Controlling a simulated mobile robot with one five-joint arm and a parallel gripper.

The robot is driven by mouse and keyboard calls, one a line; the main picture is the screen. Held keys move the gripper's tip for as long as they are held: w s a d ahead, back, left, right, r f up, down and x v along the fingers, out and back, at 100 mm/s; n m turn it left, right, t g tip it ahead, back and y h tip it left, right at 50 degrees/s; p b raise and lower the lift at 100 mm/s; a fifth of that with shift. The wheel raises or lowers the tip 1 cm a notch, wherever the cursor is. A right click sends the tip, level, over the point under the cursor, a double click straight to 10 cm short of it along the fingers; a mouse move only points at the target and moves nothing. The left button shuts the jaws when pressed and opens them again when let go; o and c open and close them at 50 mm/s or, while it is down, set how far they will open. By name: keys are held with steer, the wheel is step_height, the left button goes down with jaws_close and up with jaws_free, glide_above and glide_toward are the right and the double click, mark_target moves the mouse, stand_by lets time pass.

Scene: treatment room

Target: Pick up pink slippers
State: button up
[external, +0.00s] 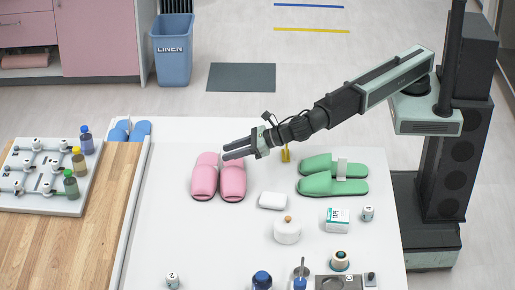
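A pair of pink slippers (205,178) lies side by side on the white table (180,240), left of its middle. My gripper (226,151) reaches in from the right, at the upper end of the right-hand slipper, and overlaps it in the picture. Its fingers point left and a narrow gap shows between them. Nothing is seen between the fingers. I cannot tell how high the gripper is above the slippers or whether it touches them.
Green slippers (320,186) lie to the right, under my arm. A white block (272,201), a round white jar (287,231) and a small box (337,220) stand nearer the front.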

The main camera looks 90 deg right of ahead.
mark_target(219, 156)
steer(key=b+x, duration=0.1)
steer(key=x, duration=0.3)
steer(key=shift+w+f+b, duration=0.25)
steer(key=shift+f+b, duration=0.1)
steer(key=shift+f, duration=0.05)
steer(key=shift+r, duration=0.1)
jaws_close()
stand_by(0.8)
